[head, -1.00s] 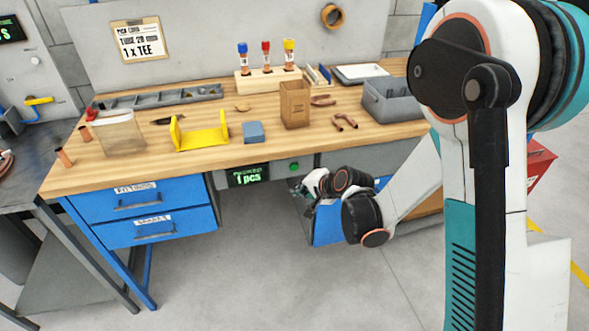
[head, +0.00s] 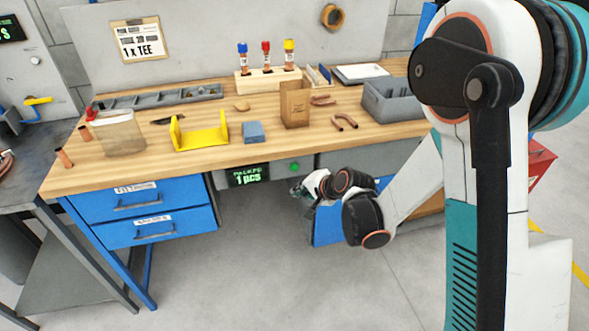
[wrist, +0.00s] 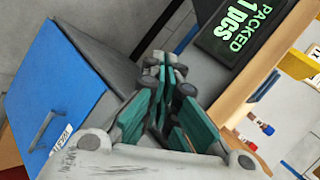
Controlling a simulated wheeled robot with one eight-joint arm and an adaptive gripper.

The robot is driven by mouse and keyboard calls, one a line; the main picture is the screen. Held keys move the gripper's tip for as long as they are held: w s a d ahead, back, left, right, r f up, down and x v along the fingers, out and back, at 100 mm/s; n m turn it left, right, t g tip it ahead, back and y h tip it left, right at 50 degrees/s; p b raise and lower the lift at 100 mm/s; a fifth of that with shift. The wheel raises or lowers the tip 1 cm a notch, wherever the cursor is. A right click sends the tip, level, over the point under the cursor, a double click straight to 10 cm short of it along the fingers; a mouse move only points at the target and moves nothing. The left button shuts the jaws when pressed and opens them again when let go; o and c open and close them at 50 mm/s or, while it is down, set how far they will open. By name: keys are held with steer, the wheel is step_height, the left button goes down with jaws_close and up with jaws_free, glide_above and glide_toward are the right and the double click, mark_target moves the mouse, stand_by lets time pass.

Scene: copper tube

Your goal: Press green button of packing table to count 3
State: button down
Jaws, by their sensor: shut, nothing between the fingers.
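The packing table (head: 90,180) has a counter display (head: 249,176) on its front edge that reads "PACKED 1 pcs". The display also shows in the wrist view (wrist: 238,30). The green button (head: 294,167) is just right of the display in the head view; I cannot make it out in the wrist view, where my gripper may hide it. My gripper (head: 297,188) is below and close to the button, apart from it as far as the head view shows. In the wrist view my gripper (wrist: 165,62) has its teal fingers shut together with nothing between them.
Blue drawers (head: 150,212) hang under the table's left side, and a blue cabinet (head: 328,228) stands behind my gripper. Floor in front is clear.

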mark_target(294, 167)
steer(key=s, duration=0.1)
steer(key=s+d, duration=0.1)
steer(key=s, duration=0.1)
steer(key=shift+s, duration=0.15)
steer(key=w+a, duration=0.2)
steer(key=w, duration=0.6)
steer(key=shift+w+a, duration=0.2)
steer(key=shift+a, duration=0.05)
steer(key=shift+w, duration=0.15)
stand_by(1.4)
steer(key=shift+w+a, duration=0.1)
steer(key=shift+w, duration=0.2)
steer(key=shift+w+a, duration=0.15)
steer(key=shift+w, duration=0.35)
stand_by(0.7)
steer(key=shift+s, duration=0.1)
steer(key=shift+s+d, duration=0.25)
steer(key=shift+s, duration=0.6)
